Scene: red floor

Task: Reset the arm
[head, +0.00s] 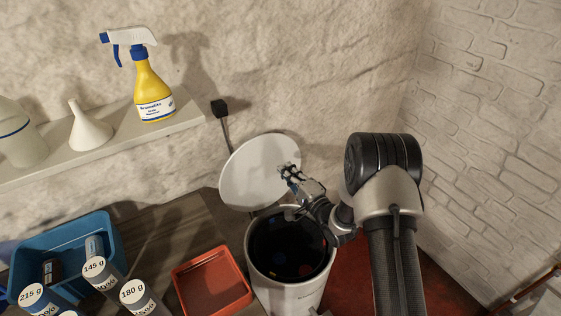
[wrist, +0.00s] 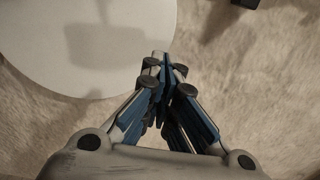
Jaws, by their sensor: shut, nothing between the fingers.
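My gripper (head: 288,172) is over the far side of an open white bin (head: 297,297), in front of its raised round white lid (head: 250,165). In the wrist view my gripper (wrist: 162,62) has its fingers together, with nothing between them. The lid (wrist: 85,45) fills the upper left there, with rough wall behind. My arm comes in from the right of the bin in the head view. The bin's inside is dark, with some faint coloured spots low down that I cannot make out.
A shelf (head: 185,121) holds a yellow spray bottle (head: 152,92), a white funnel (head: 88,130) and a pale bottle (head: 20,138). Below, a table carries a blue crate (head: 30,245), weight-labelled cylinders (head: 140,295) and an empty red tray (head: 212,282). A brick wall stands right.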

